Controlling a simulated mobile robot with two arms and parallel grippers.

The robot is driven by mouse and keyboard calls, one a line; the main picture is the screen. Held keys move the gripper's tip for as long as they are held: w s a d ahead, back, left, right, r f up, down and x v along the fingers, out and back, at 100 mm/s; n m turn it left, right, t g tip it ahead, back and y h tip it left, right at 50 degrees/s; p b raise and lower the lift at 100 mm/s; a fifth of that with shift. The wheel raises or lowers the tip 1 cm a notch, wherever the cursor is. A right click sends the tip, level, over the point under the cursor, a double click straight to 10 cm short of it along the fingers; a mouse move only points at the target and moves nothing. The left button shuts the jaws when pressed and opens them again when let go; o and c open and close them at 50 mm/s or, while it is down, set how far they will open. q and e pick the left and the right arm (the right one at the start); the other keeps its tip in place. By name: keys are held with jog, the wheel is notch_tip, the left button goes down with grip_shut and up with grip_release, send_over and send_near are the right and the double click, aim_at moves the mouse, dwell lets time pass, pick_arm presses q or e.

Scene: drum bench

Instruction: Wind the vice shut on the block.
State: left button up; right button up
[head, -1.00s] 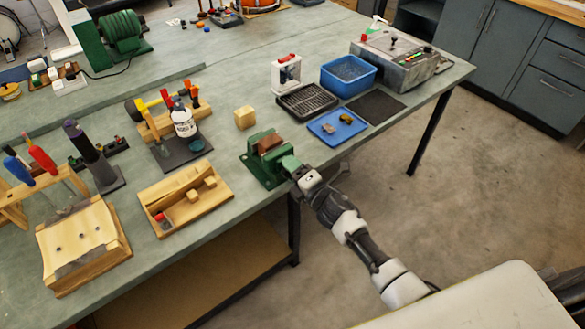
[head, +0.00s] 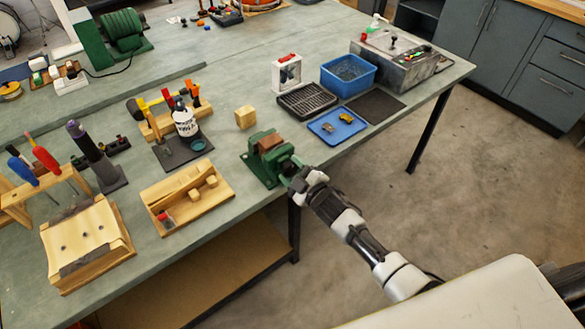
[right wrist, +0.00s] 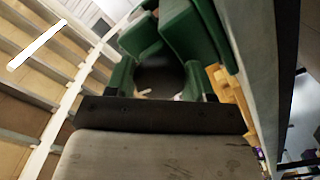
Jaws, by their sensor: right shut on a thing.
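The green vice (head: 264,166) stands at the front edge of the bench in the head view. A reddish-brown block (head: 270,142) sits at its jaws; I cannot tell whether both jaws touch it. My right gripper (head: 295,174) is at the front end of the vice, shut on the handle, which is mostly hidden by the gripper. In the right wrist view the green vice body (right wrist: 195,30) fills the top, just beyond my right gripper (right wrist: 160,90). My left gripper is not in view.
A loose wooden cube (head: 245,117) stands behind the vice. A wooden tray (head: 180,217) with small blocks lies to the left. A blue tray (head: 337,125) and a black rack (head: 307,100) are to the right. The floor in front of the bench is clear.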

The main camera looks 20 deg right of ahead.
jog(key=m, duration=0.5)
jog(key=shift+s+f+m, duration=0.15)
jog(key=shift+f+m, duration=0.15)
jog(key=shift+f, duration=0.05)
jog(key=shift+a+f+m, duration=0.1)
jog(key=shift+m, duration=2.1)
jog(key=o, duration=0.9)
jog(key=shift+s+r, duration=0.1)
jog(key=shift+r, duration=0.2)
jog(key=b+v, duration=0.1)
jog(key=v, duration=1)
